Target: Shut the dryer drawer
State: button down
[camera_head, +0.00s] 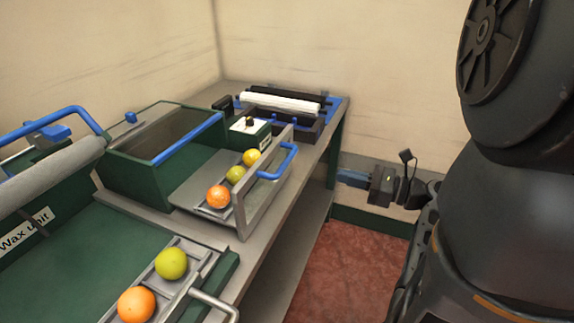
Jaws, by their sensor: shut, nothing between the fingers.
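The green box (130,172) with a dark window and a blue front bar looks like the dryer, though I read no name on it. Its grey drawer (262,194) stands pulled out to the right, with a blue handle (292,160) on its upright front panel. An orange fruit (217,196), a yellow-green one (235,174) and a yellow one (251,157) lie in a row in the drawer. My gripper (347,178) is shut and empty, right of the handle and apart from it, with its blue fingertips pointing left.
The wax unit (75,222) stands at the near left. In front of it a grey tray (190,275) with a grey handle holds an orange and a yellow-green fruit. A roller unit (280,103) stands at the bench's far end. Red floor (345,265) is open right of the bench.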

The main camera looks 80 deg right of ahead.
aim_at(229, 159)
jog(key=p+x, duration=0.1)
jog(key=x, duration=1.3)
jog(key=shift+a+r, duration=0.1)
jog(key=shift+r, duration=0.05)
jog(key=p+x, duration=0.2)
jog(key=x, duration=1.7)
jog(key=shift+w+a, duration=0.1)
jog(key=shift+w, duration=0.3)
jog(key=shift+w+r, duration=0.15)
jog(key=shift+w, duration=0.1)
